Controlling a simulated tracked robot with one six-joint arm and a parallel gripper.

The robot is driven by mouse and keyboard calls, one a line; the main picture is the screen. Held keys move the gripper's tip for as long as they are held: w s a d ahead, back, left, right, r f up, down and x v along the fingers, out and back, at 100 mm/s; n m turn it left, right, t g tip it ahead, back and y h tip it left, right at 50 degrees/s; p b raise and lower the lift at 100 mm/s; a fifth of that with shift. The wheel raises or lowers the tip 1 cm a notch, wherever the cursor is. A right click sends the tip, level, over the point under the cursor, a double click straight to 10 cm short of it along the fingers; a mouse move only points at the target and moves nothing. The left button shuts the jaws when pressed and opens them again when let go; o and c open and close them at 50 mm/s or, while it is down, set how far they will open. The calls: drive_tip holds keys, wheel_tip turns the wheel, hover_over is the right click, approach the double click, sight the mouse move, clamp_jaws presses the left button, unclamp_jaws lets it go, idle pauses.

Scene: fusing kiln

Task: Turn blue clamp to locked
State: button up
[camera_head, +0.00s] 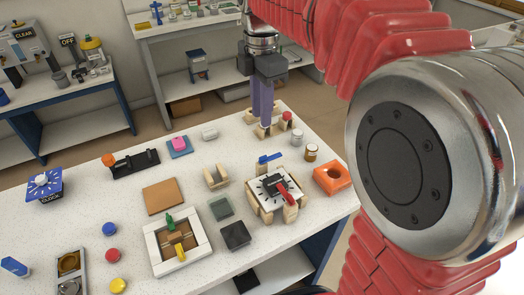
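The blue clamp (270,157) is a small blue bar at the far edge of a white square plate (266,186) with black marks. The plate rests among pale wooden blocks. A red lever (282,190) lies across the plate's right part. I cannot read from the picture whether the blue clamp is locked. My gripper (264,122) points down with two purple fingers, behind the blue clamp in the picture and apart from it. Its fingertips are beside several wooden blocks at the table's back. The fingers appear close together, but their gap is unclear. I see nothing held.
An orange block with a hole (332,179), a brown-lidded jar (311,153) and a white jar (297,137) stand right of the plate. A wooden cradle (217,178), dark tiles (235,235) and a white frame (157,252) lie left. The front-left table has open gaps.

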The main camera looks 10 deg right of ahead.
approach(271, 156)
drive_tip(key=a+f, duration=0.1)
drive_tip(key=f, duration=0.1)
drive_tip(key=a+f, duration=0.1)
drive_tip(key=f, duration=0.1)
drive_tip(key=s+a+f, duration=0.1)
drive_tip(key=f, duration=0.1)
drive_tip(key=shift+f, duration=0.2)
idle(0.3)
drive_tip(key=shift+c, duration=0.5)
clamp_jaws()
